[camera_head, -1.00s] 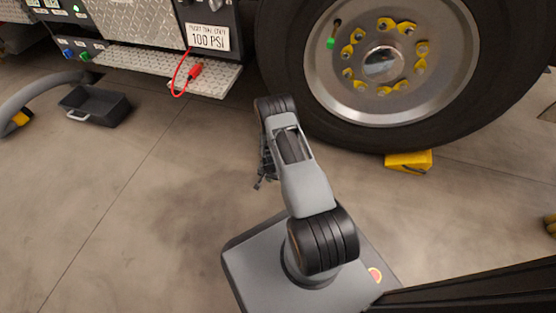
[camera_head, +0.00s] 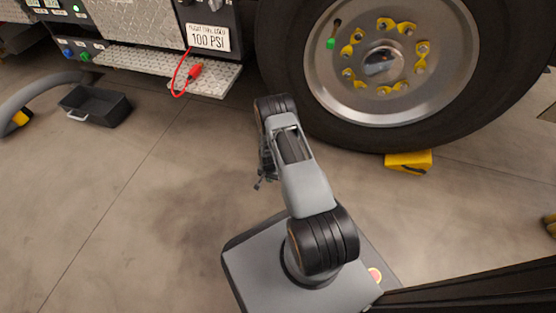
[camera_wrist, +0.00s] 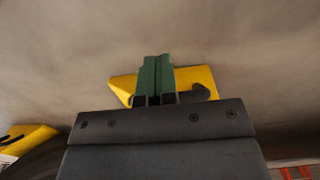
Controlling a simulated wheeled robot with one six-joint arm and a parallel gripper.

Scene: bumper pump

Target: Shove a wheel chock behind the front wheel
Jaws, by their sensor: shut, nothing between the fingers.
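A yellow wheel chock with a dark hooked handle (camera_wrist: 196,83) lies on the floor in the wrist view. The green fingers of my gripper (camera_wrist: 156,62) are together and empty, overlapping the chock's middle; I cannot tell whether they touch it. In the head view my gripper (camera_head: 263,180) hangs low, left of the front wheel (camera_head: 383,62), partly hidden by my arm; this chock does not show there. Another yellow chock (camera_head: 408,161) sits against the tyre's lower right side. A yellow chock (camera_wrist: 28,136) beside a dark tyre shows at the lower left of the wrist view.
A perforated step (camera_head: 165,70) and a red cable (camera_head: 179,78) are left of the wheel. A black tray (camera_head: 96,105) and a grey hose (camera_head: 35,92) are at the far left.

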